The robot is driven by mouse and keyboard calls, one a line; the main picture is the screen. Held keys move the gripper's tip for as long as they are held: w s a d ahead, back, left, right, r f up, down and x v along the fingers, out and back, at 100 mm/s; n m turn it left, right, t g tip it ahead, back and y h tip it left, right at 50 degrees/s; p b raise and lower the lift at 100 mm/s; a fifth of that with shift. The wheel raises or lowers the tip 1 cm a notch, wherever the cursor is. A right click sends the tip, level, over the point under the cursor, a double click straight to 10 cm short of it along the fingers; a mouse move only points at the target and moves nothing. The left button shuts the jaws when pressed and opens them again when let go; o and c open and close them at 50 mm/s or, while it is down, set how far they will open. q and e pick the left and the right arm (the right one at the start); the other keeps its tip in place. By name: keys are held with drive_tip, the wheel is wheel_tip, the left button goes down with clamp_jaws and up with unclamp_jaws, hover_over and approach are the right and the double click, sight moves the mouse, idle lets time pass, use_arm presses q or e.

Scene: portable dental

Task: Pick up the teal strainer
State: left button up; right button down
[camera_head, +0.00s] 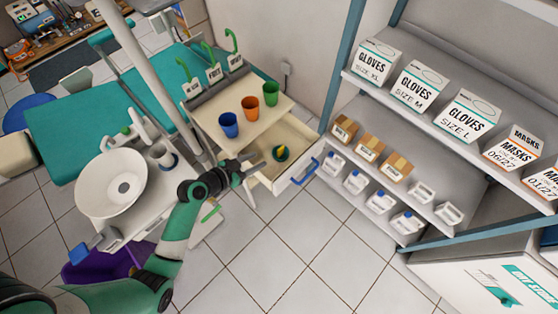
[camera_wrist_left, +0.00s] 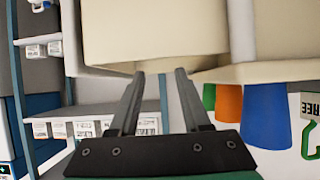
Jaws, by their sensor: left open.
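A small round teal item with yellow on it (camera_head: 281,153), which looks like the teal strainer, lies inside the open drawer (camera_head: 309,148). Its exact shape is too small to tell. My left gripper (camera_head: 250,164) is at the left side of the drawer, apart from the teal item. In the left wrist view its two fingers (camera_wrist_left: 160,73) are spread and empty, close to a cream panel of the cabinet. The teal item does not show in that view. My right gripper is in neither view.
Blue (camera_head: 228,124), orange (camera_head: 250,108) and green (camera_head: 271,93) cups stand on the cabinet top. The drawer's front has a blue handle (camera_head: 304,172). A shelf with boxes (camera_head: 372,60) and bottles stands to the right. A white basin (camera_head: 112,184) is at left.

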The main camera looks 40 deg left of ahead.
sight(278, 150)
use_arm(q)
drive_tip(key=b+x, duration=0.1)
drive_tip(key=x, duration=0.1)
drive_tip(key=b+x, duration=0.1)
drive_tip(key=x, duration=0.3)
drive_tip(key=shift+w+a+r+b, duration=0.1)
drive_tip(key=shift+w+b, duration=0.3)
drive_tip(key=shift+w, duration=0.1)
drive_tip(key=b+x, duration=0.2)
drive_tip(key=x, duration=0.1)
drive_tip(key=b+x, duration=0.1)
drive_tip(key=x, duration=0.1)
drive_tip(key=shift+s+d, duration=0.1)
drive_tip(key=shift+d, duration=0.25)
clamp_jaws()
